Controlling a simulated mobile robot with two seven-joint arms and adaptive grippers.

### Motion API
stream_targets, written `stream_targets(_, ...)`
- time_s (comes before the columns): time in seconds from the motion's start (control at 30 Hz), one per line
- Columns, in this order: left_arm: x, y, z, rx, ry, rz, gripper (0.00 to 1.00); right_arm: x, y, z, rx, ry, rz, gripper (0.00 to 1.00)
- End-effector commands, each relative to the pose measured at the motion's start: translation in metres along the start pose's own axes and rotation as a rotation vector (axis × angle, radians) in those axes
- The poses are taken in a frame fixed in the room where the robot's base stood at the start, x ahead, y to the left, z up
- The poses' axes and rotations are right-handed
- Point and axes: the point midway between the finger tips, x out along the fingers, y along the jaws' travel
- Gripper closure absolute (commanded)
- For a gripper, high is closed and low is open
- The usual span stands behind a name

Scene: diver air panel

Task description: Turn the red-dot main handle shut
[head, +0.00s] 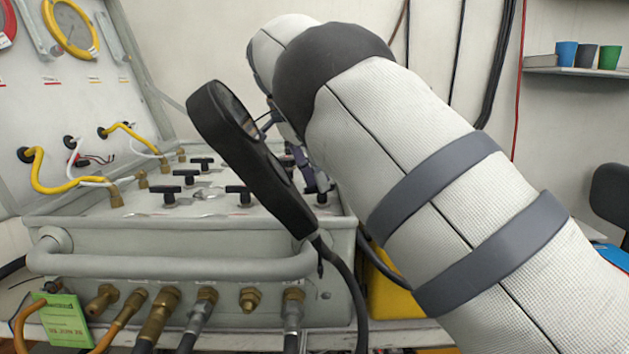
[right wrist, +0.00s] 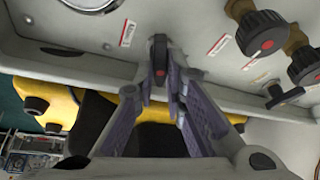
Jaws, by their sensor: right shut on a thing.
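The red-dot main handle (right wrist: 160,62) is a small black lever with a red dot on the grey panel face, at the top middle of the right wrist view. The purple-grey fingers of my right gripper (right wrist: 163,80) close around it from both sides. In the head view only a little of my right gripper (head: 312,180) shows, low over the panel's right end, behind a black elongated device and my white arm. The handle itself is hidden there. My left gripper is not in view.
Several black T-handles (head: 240,194) stand on the panel box. Black knobs with red dots (right wrist: 262,33) sit at right in the right wrist view. A black elongated device (head: 250,160) with a cable crosses before the box. A yellow case (head: 388,290) is at right.

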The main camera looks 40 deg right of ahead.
Motion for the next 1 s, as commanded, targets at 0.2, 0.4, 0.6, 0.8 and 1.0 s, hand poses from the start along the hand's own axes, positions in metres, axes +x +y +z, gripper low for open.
stream_targets(0.2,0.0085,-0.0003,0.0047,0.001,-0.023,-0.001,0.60,0.0029,-0.0021,0.0004,0.125,0.008,0.055,1.00)
stream_targets(0.4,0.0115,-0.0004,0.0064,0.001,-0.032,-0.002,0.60,0.0021,-0.0025,0.0003,0.199,0.010,0.085,1.00)
stream_targets(0.6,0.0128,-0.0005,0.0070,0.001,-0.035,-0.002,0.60,0.0011,-0.0026,0.0002,0.235,0.011,0.098,1.00)
stream_targets(0.8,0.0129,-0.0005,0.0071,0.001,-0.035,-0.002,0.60,0.0009,-0.0022,0.0002,0.242,0.011,0.104,1.00)
stream_targets(1.0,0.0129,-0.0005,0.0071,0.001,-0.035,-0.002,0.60,0.0009,-0.0022,0.0003,0.242,0.010,0.104,1.00)
